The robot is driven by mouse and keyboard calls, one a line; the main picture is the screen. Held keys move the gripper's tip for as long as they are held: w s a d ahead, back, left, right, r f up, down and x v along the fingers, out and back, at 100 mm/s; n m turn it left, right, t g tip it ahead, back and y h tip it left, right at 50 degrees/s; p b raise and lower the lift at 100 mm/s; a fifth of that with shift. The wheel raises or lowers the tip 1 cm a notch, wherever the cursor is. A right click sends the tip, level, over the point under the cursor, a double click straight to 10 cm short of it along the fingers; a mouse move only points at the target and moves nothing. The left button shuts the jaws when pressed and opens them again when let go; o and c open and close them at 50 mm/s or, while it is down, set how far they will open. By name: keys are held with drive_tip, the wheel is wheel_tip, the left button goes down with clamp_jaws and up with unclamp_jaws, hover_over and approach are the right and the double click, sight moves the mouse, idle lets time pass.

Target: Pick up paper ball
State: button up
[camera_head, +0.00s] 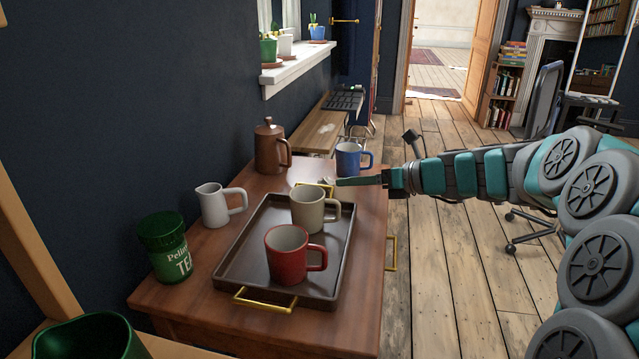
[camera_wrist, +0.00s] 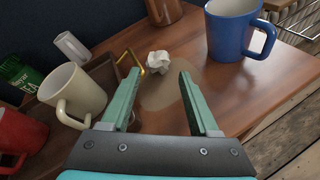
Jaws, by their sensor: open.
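The paper ball (camera_wrist: 158,62) is a small crumpled white lump on the wooden table, seen in the wrist view just beyond and between my fingertips. In the head view a small pale bit of the paper ball (camera_head: 326,181) shows beside my fingertips, mostly hidden. My gripper (camera_wrist: 158,78) is open and empty, with its two green fingers on either side of the line to the ball. It also shows in the head view (camera_head: 340,182), reaching in from the right over the table's far part.
A dark tray (camera_head: 240,262) with brass handles holds a beige mug (camera_head: 308,212) and a red mug (camera_head: 288,258). A blue mug (camera_head: 348,160) stands right of the ball. A brown pot (camera_head: 268,150), white jug (camera_head: 212,206) and green tea tin (camera_head: 165,250) stand left.

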sight(333, 184)
drive_tip(key=x, duration=0.5)
drive_tip(key=shift+w+a, duration=0.1)
drive_tip(key=shift+a, duration=0.35)
drive_tip(key=shift+w+a+f, duration=0.15)
drive_tip(key=shift+a+f, duration=0.05)
drive_tip(key=shift+a, duration=0.05)
drive_tip(key=shift+a+f, duration=0.15)
drive_tip(key=c, duration=0.6)
clamp_jaws()
